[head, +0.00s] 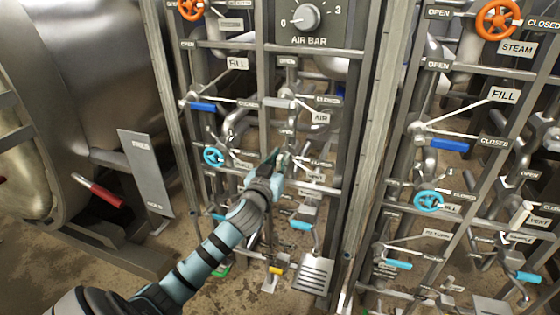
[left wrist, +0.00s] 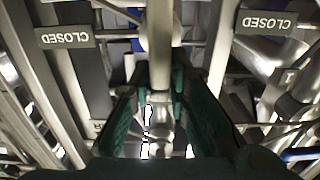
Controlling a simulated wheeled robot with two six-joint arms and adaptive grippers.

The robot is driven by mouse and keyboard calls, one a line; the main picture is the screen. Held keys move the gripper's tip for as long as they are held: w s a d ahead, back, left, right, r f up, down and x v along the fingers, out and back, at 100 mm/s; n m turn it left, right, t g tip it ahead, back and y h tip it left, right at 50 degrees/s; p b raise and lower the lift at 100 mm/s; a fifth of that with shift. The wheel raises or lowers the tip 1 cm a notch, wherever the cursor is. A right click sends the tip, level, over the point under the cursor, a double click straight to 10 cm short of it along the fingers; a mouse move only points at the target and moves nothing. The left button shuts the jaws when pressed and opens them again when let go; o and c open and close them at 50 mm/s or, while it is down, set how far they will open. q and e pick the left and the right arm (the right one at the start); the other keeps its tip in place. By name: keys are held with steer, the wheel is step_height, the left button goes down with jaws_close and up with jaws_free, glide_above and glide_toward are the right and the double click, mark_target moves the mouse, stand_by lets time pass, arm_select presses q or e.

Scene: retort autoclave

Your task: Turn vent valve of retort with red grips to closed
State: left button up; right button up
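The retort with red grips stands at the left of the head view; a red grip (head: 98,190) shows low on its side. The valve panel beside it holds several levers and handwheels with OPEN and CLOSED labels. My left gripper (head: 282,157) reaches the middle of this panel, below the AIR label (head: 320,118). In the left wrist view, its green fingers (left wrist: 160,80) stand on either side of a grey metal bar (left wrist: 160,35). I cannot tell whether they grip it. Two CLOSED plates (left wrist: 65,37) flank the bar. A small label below the gripper is too blurred to read. My right gripper is not in view.
A second panel on the right carries STEAM, FILL and VENT (head: 540,222) labels. A blue handwheel (head: 213,156) and a blue-handled lever (head: 202,107) are left of my gripper. Pipes and metal rails crowd around it. An AIR BAR dial (head: 305,17) is above.

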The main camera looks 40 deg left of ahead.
arm_select(q)
jaws_close()
